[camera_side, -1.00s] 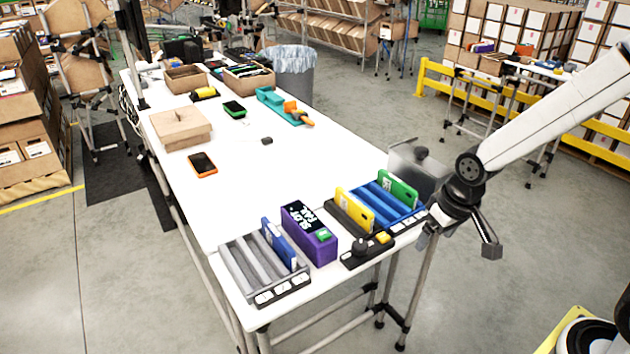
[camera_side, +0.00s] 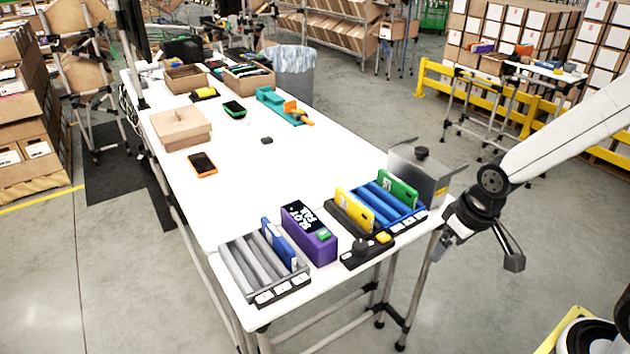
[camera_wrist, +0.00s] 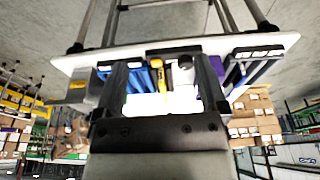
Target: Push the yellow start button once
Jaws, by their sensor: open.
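The yellow start button (camera_side: 383,237) sits on a black control box (camera_side: 355,258) at the front edge of the white table, beside a black round knob (camera_side: 359,246). A small yellow patch, likely the button, shows between the fingers in the wrist view (camera_wrist: 156,62). My gripper (camera_side: 476,252) is off the table's right corner, to the right of the box and apart from it. Its two fingers are spread and empty; they also frame the wrist view (camera_wrist: 160,85).
A grey rack (camera_side: 262,270) is further left. The middle of the white table (camera_side: 290,165) is mostly clear.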

